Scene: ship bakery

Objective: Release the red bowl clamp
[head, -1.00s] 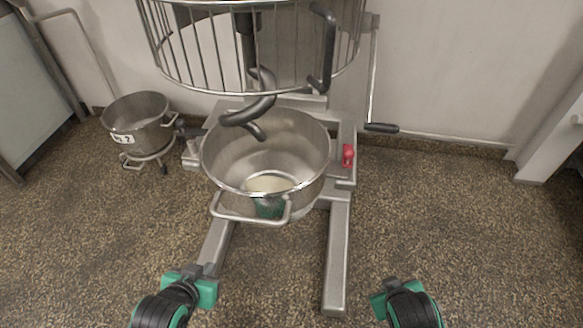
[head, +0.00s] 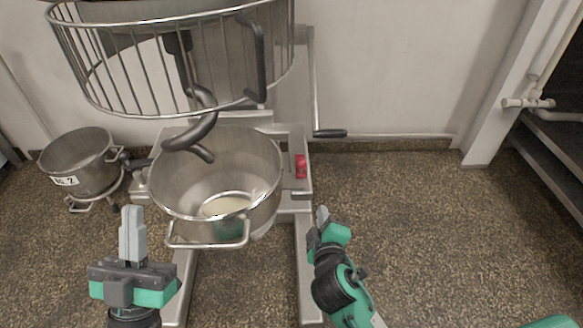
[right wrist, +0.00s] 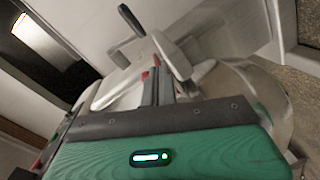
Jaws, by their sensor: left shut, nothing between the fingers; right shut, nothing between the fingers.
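The red bowl clamp (head: 300,166) stands on the grey right-hand bracket of the mixer, beside the rim of the large steel bowl (head: 165,190). My right gripper (head: 320,214) is shut and empty, in front of and below the clamp in the picture, apart from it. In the right wrist view the right gripper's fingers (right wrist: 158,82) point towards the mixer, and a small red spot shows just past their tips. My left gripper (head: 132,222) is shut and empty, at the left in front of the bowl.
The bowl has a front handle (head: 207,245) and pale contents. A dough hook (head: 195,135) and wire guard (head: 175,65) hang above it. A crank handle (head: 330,133) sticks out behind the clamp. A smaller bowl (head: 80,160) stands at left. Floor at right is clear.

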